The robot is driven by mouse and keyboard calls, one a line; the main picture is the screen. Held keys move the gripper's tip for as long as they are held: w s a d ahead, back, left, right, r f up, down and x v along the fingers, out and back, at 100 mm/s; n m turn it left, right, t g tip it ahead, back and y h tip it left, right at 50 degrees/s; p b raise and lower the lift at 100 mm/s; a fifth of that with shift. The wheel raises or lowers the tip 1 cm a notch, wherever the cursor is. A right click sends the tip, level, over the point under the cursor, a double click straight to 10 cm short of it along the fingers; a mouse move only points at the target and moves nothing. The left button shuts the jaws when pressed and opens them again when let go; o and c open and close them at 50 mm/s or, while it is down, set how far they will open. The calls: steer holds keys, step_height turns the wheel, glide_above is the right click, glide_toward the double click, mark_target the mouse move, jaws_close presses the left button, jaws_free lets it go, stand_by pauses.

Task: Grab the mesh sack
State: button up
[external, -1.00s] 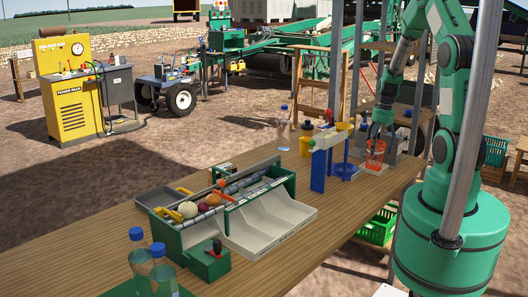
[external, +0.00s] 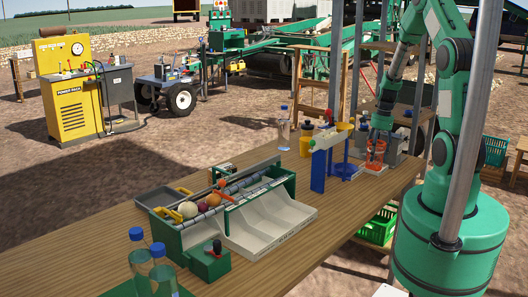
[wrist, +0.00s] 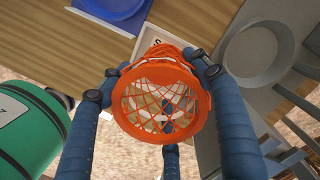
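The mesh sack (wrist: 165,95) is an orange net with a round rim, its open mouth facing the wrist camera. It stands upright in the external view (external: 376,150) over a pale tray (external: 372,168) at the far right end of the table. My gripper (wrist: 155,70) is lowered around it, with a dark blue finger along its left side and another along its right. Both fingers look close against the net. Whether they press on it I cannot tell. A third dark blue part shows below the sack in the wrist view.
The sorting unit (external: 265,215) and bottles stand nearer. The table's middle is bare wood.

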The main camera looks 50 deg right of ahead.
steer(key=c, duration=0.4)
steer(key=shift+r, duration=0.15)
steer(key=shift+r, duration=0.6)
step_height(320, 180, up, 2)
steer(key=shift+r+p, duration=0.2)
steer(key=shift+p, duration=0.45)
steer(key=s+a, duration=0.3)
steer(key=s, duration=0.1)
steer(key=s+a+p, duration=0.1)
steer(key=s+a, duration=0.2)
steer(key=s, duration=0.1)
steer(key=s+a+r+p, duration=0.1)
steer(key=s+a, duration=0.3)
steer(key=shift+s, duration=0.2)
